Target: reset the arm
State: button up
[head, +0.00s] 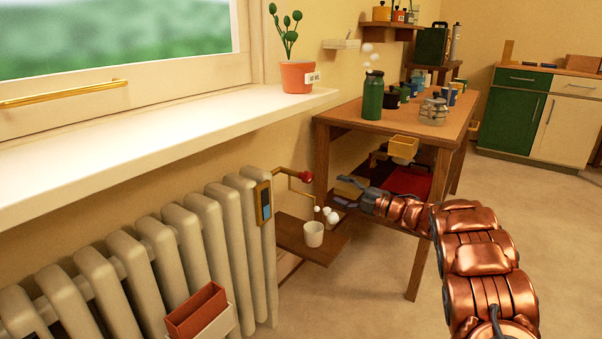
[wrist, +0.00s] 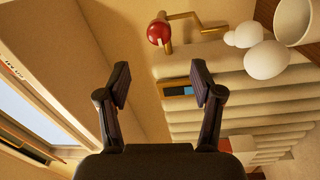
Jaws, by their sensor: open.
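My gripper (head: 348,184) is at the end of my copper-coloured arm in the head view, in front of the wooden table's lower part and above the low shelf. In the wrist view my gripper (wrist: 160,82) shows two dark fingers spread apart, with nothing between them. Beyond the fingers are the wall, the radiator (wrist: 240,92) and a red valve knob (wrist: 158,33). A white cup (head: 313,235) with white round puffs above it stands on the low wooden shelf (head: 290,240); the cup also shows at the wrist view's upper right (wrist: 298,20).
The radiator (head: 160,250) stands below the white window sill (head: 150,135), which bears a potted plant (head: 297,77). A wooden table (head: 440,125) holds a green flask (head: 373,97) and several jars. The floor (head: 530,220) at right is clear.

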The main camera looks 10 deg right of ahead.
jog(key=w+d+r+m+t+h+p, duration=0.1)
jog(key=d+r+m+h+p, duration=0.3)
jog(key=r, duration=0.5)
jog(key=w+d+r+m+t+h+p, duration=0.2)
jog(key=d+r+m+h+p, duration=0.15)
jog(key=r+h+p, duration=0.35)
jog(key=s+d+r+m+g+h+p, duration=0.3)
jog(key=s+r+m+h+p, duration=0.3)
jog(key=s+r+m+p, duration=0.45)
jog(key=s+a+r+m+g+y+p, duration=0.1)
jog(key=s+a+g+p, duration=0.4)
jog(key=s, duration=1.2)
jog(key=s+a+r+m+g+y+p, duration=0.2)
jog(key=s+a+p, duration=0.5)
jog(key=s+a, duration=0.4)
jog(key=s+a+r+m+g+y+p, duration=0.1)
jog(key=s+a+r+m+g+p, duration=0.2)
jog(key=s, duration=1.9)
jog(key=a+r+g+p, duration=0.2)
jog(key=a+g+p, duration=0.1)
jog(key=a+g, duration=0.2)
jog(key=shift+s+a+r+m+p, duration=0.35)
jog(key=shift+s+a+m, duration=0.05)
jog(key=shift+a, duration=0.1)
